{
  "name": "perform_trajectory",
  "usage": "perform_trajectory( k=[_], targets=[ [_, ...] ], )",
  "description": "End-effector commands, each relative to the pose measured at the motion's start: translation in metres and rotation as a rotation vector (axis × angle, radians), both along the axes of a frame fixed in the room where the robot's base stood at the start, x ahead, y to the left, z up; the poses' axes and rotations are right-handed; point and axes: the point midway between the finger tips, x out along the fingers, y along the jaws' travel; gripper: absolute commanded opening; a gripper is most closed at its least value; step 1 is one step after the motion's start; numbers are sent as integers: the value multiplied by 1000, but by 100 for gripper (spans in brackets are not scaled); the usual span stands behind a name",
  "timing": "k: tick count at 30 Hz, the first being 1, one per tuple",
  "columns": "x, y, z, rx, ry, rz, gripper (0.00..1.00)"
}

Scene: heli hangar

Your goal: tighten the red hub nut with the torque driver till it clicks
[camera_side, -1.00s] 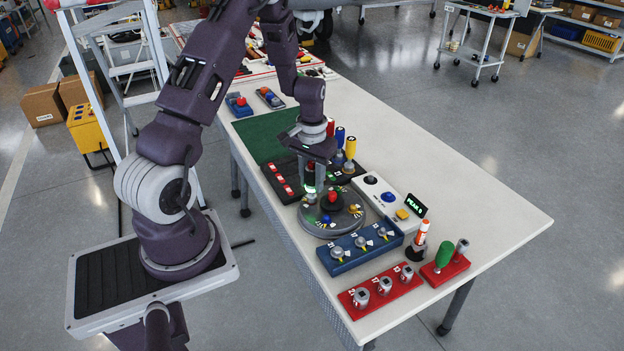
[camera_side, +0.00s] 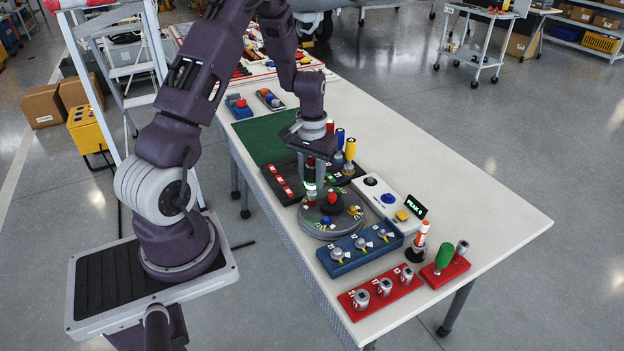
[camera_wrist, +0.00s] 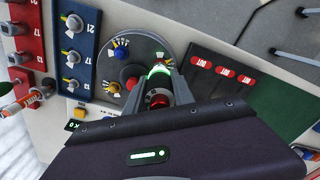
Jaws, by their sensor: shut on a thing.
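My gripper (camera_side: 313,180) is shut on the torque driver, upright over the left part of the round grey hub plate (camera_side: 326,230). The driver (camera_wrist: 158,84) has a dark body, a red cap and a lit green ring near its lower end. Its lower end reaches down to the plate; whether it seats on a nut I cannot tell. The red hub nut cannot be made out and may be hidden under the driver. A red knob on a dark boss (camera_side: 333,200) stands mid-plate. A blue nut (camera_wrist: 121,52) and a yellow nut (camera_side: 353,211) show beside it.
A dark rack (camera_side: 281,183) with red tags lies behind the plate. Upright blue (camera_side: 340,138) and yellow (camera_side: 350,148) handles stand close behind my gripper. A pale button box (camera_side: 380,193) with a PEAK display (camera_side: 416,206), a blue socket block (camera_side: 360,250) and a red one (camera_side: 380,293) stand nearby.

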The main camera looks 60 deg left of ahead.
Motion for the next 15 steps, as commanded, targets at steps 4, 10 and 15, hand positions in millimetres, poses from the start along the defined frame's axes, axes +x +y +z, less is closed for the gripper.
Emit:
perform_trajectory(
  k=[4,10,15],
  targets=[
    [0,0,7,1,-1,0,0],
    [0,0,14,1,-1,0,0],
    [1,0,21,2,-3,0,0]
  ],
)
